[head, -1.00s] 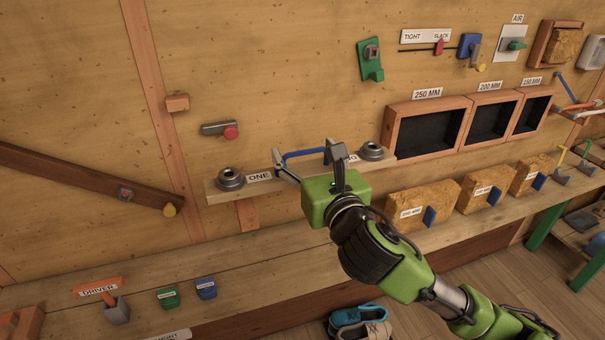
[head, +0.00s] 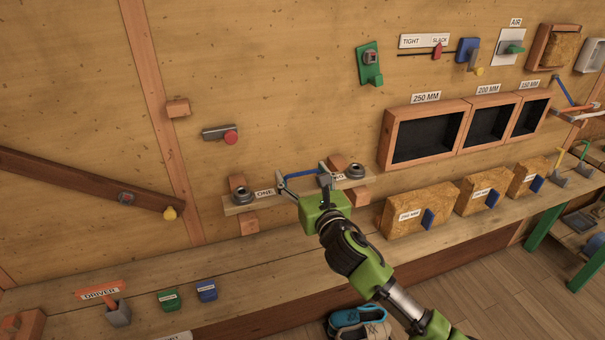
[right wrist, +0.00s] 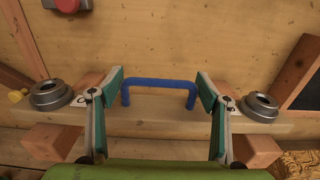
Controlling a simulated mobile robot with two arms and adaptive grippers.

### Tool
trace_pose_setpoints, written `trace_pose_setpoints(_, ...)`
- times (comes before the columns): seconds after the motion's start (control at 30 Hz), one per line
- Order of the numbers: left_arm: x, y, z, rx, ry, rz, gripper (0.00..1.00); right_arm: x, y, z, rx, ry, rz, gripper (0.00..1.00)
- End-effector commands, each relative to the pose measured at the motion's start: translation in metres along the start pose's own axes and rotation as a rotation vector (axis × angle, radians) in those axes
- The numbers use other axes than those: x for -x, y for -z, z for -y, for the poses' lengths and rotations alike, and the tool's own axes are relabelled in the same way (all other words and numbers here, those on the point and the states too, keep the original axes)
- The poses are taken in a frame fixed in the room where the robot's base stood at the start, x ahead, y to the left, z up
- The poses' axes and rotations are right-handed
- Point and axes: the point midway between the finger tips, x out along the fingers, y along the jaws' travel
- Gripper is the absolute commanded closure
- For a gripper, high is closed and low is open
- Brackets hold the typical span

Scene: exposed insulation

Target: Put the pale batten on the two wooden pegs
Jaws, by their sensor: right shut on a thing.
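The pale batten (head: 267,195) has a blue handle (head: 300,178) in its middle, a grey metal ring near each end and a ONE label at the left. It lies lengthwise across the left wooden peg (head: 250,226) and the right wooden peg (head: 358,195), whose parts show behind and in front of it. I cannot tell whether it touches them. My right gripper (head: 302,181) is shut on the blue handle. In the right wrist view its fingers (right wrist: 160,88) stand at both ends of the handle, with the batten (right wrist: 160,115) below. My left gripper is not in view.
Below is a workbench (head: 275,265) with a driver holder (head: 118,314), green and blue blocks at left, and insulation blocks (head: 410,210) at right. Framed wall openings (head: 383,140) are to the right. A grey fitting with a red knob (head: 230,137) is above left.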

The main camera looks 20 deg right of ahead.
Motion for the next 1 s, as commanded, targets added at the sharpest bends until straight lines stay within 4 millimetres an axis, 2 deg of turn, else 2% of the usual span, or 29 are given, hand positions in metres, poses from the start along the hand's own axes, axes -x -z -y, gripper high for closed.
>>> trace_pose_setpoints(0.3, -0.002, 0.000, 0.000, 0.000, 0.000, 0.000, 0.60, 0.000, 0.002, 0.000, 0.002, 0.000, 0.003, 0.61)
trace_pose_setpoints(0.33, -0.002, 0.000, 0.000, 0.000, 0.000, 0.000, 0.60, 0.000, 0.002, 0.000, 0.001, 0.000, 0.000, 0.23)
trace_pose_setpoints(0.37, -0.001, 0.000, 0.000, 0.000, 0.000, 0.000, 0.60, 0.000, 0.002, 0.000, 0.001, 0.000, 0.000, 0.15)
trace_pose_setpoints(0.77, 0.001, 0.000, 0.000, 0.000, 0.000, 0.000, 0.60, 0.000, -0.002, 0.000, 0.000, 0.001, 0.001, 0.14)
trace_pose_setpoints(0.87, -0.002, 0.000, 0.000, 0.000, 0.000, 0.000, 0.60, 0.008, 0.002, 0.001, 0.002, 0.001, -0.002, 0.14)
trace_pose_setpoints(1.0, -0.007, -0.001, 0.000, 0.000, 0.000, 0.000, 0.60, 0.030, 0.002, 0.000, 0.003, -0.001, -0.001, 0.14)
